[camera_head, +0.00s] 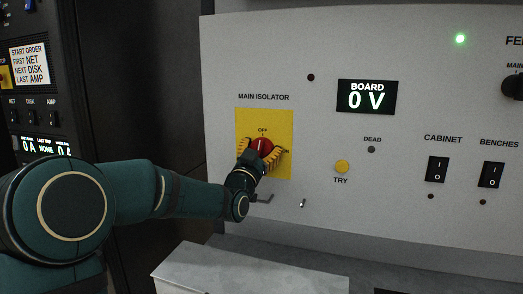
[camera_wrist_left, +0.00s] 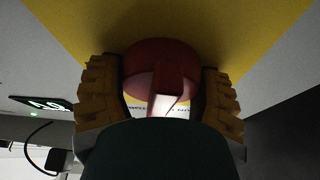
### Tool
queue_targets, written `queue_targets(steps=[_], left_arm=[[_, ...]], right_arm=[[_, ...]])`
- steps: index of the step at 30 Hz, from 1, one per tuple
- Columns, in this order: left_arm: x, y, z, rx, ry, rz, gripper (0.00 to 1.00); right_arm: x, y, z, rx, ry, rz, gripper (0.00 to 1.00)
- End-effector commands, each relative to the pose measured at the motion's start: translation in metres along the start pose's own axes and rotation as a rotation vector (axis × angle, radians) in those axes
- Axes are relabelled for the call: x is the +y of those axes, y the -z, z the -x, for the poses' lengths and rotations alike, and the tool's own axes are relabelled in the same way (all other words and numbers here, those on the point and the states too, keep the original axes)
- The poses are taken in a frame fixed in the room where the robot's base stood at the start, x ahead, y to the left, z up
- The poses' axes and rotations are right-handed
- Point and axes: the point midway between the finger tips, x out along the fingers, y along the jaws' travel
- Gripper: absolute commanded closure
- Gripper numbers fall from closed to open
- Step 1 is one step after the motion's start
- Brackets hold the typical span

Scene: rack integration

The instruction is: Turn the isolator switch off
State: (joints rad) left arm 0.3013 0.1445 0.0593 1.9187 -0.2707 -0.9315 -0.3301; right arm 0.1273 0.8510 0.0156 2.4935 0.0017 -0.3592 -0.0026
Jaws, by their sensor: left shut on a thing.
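The main isolator switch (camera_head: 263,146) is a red rotary knob on a yellow plate (camera_head: 283,120) on the grey panel. "OFF" is printed above it. My left gripper (camera_head: 262,155) is at the knob, with its yellow-brown fingers on both sides. In the left wrist view the red knob (camera_wrist_left: 160,68) sits between the two ridged fingers, its raised bar in the middle. The gripper is shut on the knob. A pale pointer line shows on the knob, near upright in the head view; its lower part is hidden. My right gripper is not in view.
The board display (camera_head: 367,97) reads 0 V. A yellow TRY button (camera_head: 342,167) and two rocker switches, cabinet (camera_head: 437,169) and benches (camera_head: 491,175), are to the right. A green lamp (camera_head: 460,39) is lit. A grey box top (camera_head: 250,270) stands below the panel.

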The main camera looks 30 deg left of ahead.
Motion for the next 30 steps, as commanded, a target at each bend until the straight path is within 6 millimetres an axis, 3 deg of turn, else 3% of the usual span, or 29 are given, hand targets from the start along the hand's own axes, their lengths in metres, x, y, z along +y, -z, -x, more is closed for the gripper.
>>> queue_targets(steps=[12,28,29,30], left_arm=[[-0.0018,0.0039,-0.0014,0.010,0.071,0.167,0.69],[-0.0024,0.0040,-0.0014,0.010,0.081,0.189,0.68],[-0.0025,0.0040,-0.0014,0.010,0.081,0.188,0.27],[-0.0024,0.0040,-0.0013,0.010,0.081,0.188,0.13]], right_arm=[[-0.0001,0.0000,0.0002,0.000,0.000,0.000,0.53],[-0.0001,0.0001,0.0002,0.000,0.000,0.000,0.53],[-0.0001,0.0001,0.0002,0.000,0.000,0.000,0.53],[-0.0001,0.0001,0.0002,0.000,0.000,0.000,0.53]])
